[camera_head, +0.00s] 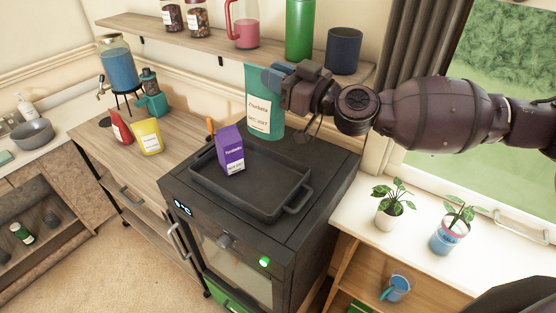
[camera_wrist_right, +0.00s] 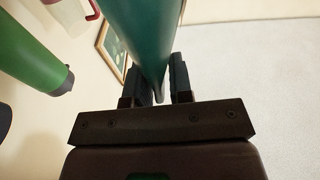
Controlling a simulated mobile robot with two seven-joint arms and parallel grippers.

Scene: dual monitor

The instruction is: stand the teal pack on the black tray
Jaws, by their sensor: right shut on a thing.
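The teal pack (camera_head: 264,110), with a pale label, is upright in my right gripper (camera_head: 272,80), above the back of the stove, at the far right of the black tray. In the right wrist view the teal pack (camera_wrist_right: 145,35) runs between the two fingers of my right gripper (camera_wrist_right: 160,80), which is shut on it. The black tray (camera_head: 262,203) lies on the stove top. A purple pack (camera_head: 231,152) stands in its left part; the rest of the tray is bare. My left gripper is not in view.
A wall shelf (camera_head: 190,36) above holds jars, a pink jug (camera_head: 245,30), a green bottle (camera_head: 299,30) and a dark cup (camera_head: 343,50). Yellow (camera_head: 149,137) and red (camera_head: 119,126) packs stand on the left counter. Potted plants stand on the right counter (camera_head: 370,225).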

